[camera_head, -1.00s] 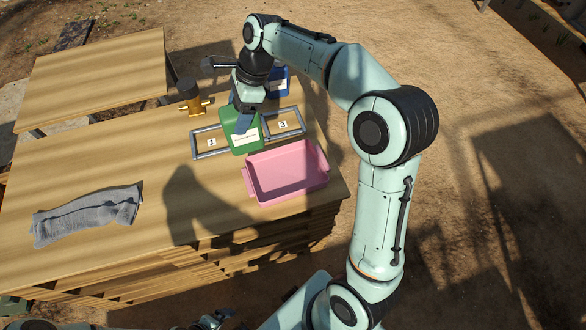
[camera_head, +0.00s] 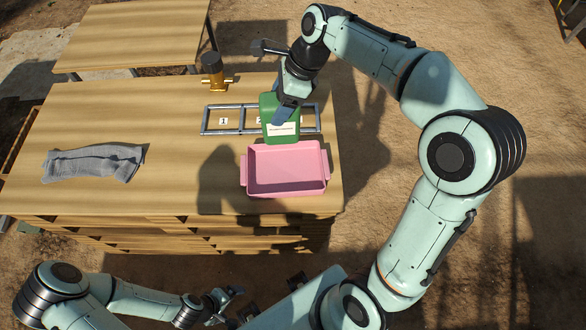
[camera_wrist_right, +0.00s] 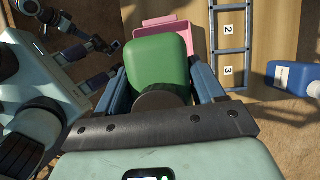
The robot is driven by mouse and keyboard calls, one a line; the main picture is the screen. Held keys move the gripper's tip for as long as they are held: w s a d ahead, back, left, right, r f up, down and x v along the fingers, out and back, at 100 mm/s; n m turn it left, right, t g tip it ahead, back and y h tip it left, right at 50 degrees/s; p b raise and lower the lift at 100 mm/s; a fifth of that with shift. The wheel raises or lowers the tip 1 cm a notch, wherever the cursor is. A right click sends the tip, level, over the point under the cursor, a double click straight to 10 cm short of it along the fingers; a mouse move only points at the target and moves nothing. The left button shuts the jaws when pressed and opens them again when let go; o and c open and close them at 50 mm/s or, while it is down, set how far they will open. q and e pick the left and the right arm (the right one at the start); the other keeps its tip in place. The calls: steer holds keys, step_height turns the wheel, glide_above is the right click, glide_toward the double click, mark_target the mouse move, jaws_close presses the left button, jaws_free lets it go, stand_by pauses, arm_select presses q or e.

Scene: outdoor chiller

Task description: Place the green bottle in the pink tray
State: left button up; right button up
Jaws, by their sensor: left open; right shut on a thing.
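The green bottle (camera_head: 280,129), with a white label, is held by my right gripper (camera_head: 283,108) just behind the pink tray. It also shows in the right wrist view (camera_wrist_right: 158,62), between the two fingers (camera_wrist_right: 165,85), its cap end toward the camera. The pink tray (camera_head: 285,190) is empty and sits at the table's front right. Part of the tray (camera_wrist_right: 163,24) shows beyond the bottle in the wrist view. My left gripper (camera_head: 226,301) is open and empty, low in front of the table.
A grey numbered rack (camera_head: 210,120) lies behind the tray, partly hidden by the bottle. A brass object (camera_head: 213,72) stands at the back. A grey cloth (camera_head: 93,162) lies left. The middle table is clear.

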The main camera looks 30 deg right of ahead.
arm_select(q)
steer(key=shift+s+d+f+b, duration=0.1)
steer(key=shift+s+f+b, duration=0.35)
steer(key=shift+f+b, duration=0.25)
steer(key=shift+s+d+f+b, duration=0.1)
steer(key=shift+s+f+b, duration=0.4)
steer(key=shift+f, duration=0.25)
steer(key=shift+s+d+f+b, duration=0.1)
steer(key=shift+s+f+b, duration=0.3)
steer(key=shift+f+b, duration=0.3)
arm_select(e)
step_height(320, 180, down, 20)
steer(key=shift+s, duration=0.15)
arm_select(q)
steer(key=shift+f, duration=0.1)
arm_select(e)
steer(key=shift+d+f, duration=0.1)
steer(key=o, duration=1.7)
